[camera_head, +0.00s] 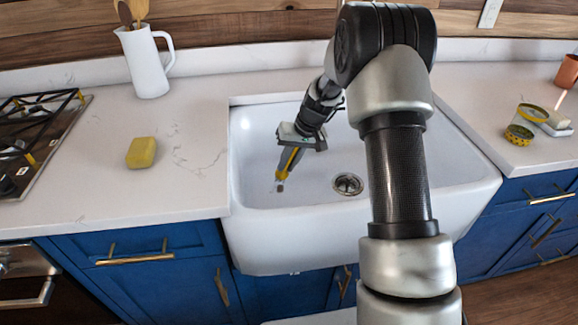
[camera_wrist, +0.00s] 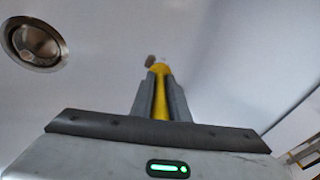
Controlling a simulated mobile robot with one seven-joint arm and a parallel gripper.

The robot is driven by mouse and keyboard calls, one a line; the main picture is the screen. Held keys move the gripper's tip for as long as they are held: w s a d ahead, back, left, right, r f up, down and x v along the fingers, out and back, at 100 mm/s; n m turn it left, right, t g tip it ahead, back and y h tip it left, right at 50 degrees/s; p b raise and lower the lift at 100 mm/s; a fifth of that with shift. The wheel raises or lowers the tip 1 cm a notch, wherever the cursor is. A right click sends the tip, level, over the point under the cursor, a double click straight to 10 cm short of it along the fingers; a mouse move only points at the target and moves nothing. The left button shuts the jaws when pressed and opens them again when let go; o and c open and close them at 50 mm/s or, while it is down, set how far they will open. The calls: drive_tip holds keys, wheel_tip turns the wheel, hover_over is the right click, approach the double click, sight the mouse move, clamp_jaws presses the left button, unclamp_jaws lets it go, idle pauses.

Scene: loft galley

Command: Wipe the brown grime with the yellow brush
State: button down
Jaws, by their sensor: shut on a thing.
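My gripper (camera_head: 287,163) is inside the white sink and is shut on the yellow brush (camera_head: 284,173). The brush points down toward the sink floor, with its tip low over the left part of the basin. In the wrist view, the yellow brush (camera_wrist: 161,98) lies between the two grey fingers. A small brown patch (camera_wrist: 150,60) shows just beyond its tip. In the head view, a small brown spot (camera_head: 280,188) shows at the brush's tip. I cannot tell whether this is grime or bristles, or whether the tip touches the sink.
The white sink (camera_head: 262,230) has a round metal drain (camera_head: 348,184) right of the brush. A yellow sponge (camera_head: 141,152) lies on the left counter, near a white pitcher (camera_head: 147,62) and a stove (camera_head: 35,125).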

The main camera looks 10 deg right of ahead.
drive_tip(key=shift+r+p, duration=0.45)
drive_tip(key=shift+r, duration=0.7)
drive_tip(key=shift+d+f+b, duration=0.4)
drive_tip(key=shift+f+b, duration=0.05)
drive_tip(key=shift+f, duration=0.05)
drive_tip(key=shift+r, duration=0.1)
